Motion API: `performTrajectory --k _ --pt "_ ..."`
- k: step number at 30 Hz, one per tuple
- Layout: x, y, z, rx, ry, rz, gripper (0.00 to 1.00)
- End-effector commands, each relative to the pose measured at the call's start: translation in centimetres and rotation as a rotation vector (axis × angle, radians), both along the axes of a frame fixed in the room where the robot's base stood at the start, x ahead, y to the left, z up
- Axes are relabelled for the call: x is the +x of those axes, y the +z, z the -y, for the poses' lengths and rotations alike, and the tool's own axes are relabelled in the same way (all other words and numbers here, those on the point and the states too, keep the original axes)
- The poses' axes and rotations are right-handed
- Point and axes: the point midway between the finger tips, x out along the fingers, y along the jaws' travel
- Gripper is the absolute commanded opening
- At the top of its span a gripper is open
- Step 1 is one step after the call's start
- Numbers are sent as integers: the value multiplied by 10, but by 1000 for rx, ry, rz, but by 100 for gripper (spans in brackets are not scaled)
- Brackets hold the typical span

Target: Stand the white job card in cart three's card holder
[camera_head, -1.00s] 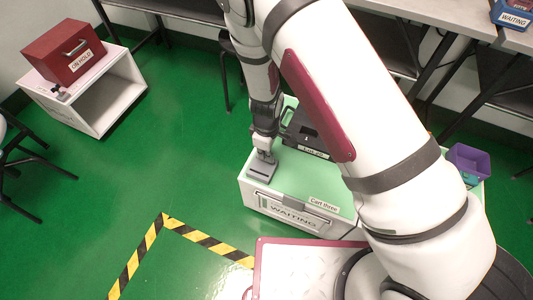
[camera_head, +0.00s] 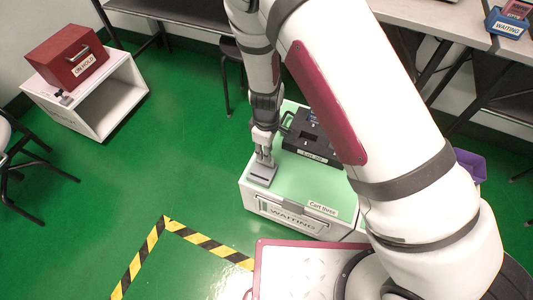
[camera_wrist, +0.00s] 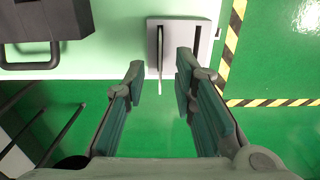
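Cart three (camera_head: 310,222) has a pale green top and a front label reading WAITING. The grey card holder (camera_head: 262,177) sits at the top's near left corner; it also shows in the wrist view (camera_wrist: 201,48) with a dark slot. A thin pale strip, apparently the white job card (camera_wrist: 160,88) seen edge-on, lines up with the slot and reaches past the holder's edge. My gripper (camera_head: 265,157) is just above the holder. In the wrist view its fingers (camera_wrist: 160,80) are open on either side of the strip, with gaps. The card's face is hidden.
A black case (camera_head: 318,148) with a handle stands on the cart behind the holder. A red ON HOLD box (camera_head: 68,58) sits on a white stand at left. A blue WAITING tray (camera_head: 508,24) is on the far bench. Green floor left of the cart is clear.

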Motion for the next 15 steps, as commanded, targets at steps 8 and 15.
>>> performTrajectory --k 8,15 --pt "0 54 0 1 1 1 25" --pt "0 69 0 -1 0 0 25"
